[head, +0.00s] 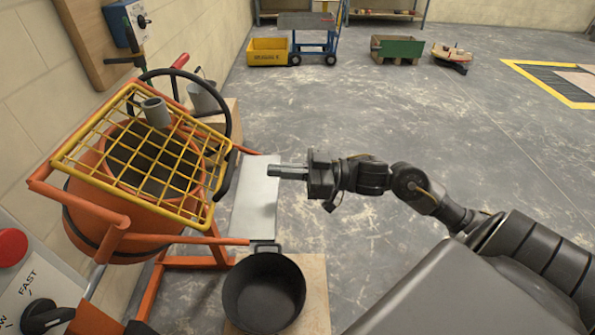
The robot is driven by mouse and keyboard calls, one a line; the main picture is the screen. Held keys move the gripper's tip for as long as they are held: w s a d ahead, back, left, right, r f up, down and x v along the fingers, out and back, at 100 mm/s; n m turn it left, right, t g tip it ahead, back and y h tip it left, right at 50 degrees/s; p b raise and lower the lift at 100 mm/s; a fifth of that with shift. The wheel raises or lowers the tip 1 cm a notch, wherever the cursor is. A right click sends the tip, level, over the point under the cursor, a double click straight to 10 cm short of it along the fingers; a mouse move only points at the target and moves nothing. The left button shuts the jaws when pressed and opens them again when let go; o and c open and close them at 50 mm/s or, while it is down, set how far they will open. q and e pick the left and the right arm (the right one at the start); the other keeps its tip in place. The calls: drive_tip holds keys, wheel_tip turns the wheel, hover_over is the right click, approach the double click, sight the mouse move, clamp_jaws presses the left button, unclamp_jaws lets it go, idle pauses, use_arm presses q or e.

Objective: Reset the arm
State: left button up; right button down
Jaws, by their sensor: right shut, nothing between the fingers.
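My right arm comes in from the right side of the head view. Its gripper (287,172) is shut and empty. It points left, above a pale flat board (257,205) beside the orange mixer (120,222). The mixer drum is covered by a yellow wire grid (190,205) with a small grey cup (157,112) on it. A black tub (264,293) sits on a wooden stand in front of and below the gripper, apart from it. My left gripper is not in this view.
A control panel with a red button (11,247) and a black dial (46,316) is at the lower left. A black hand wheel (229,165) stands near the gripper. A yellow crate (268,52), a trolley and a green crate (397,49) are far back. The middle floor is clear.

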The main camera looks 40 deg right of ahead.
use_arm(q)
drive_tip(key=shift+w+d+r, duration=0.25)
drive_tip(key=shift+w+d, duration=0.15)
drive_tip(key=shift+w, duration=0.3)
use_arm(e)
drive_tip(key=shift+v, duration=2.1)
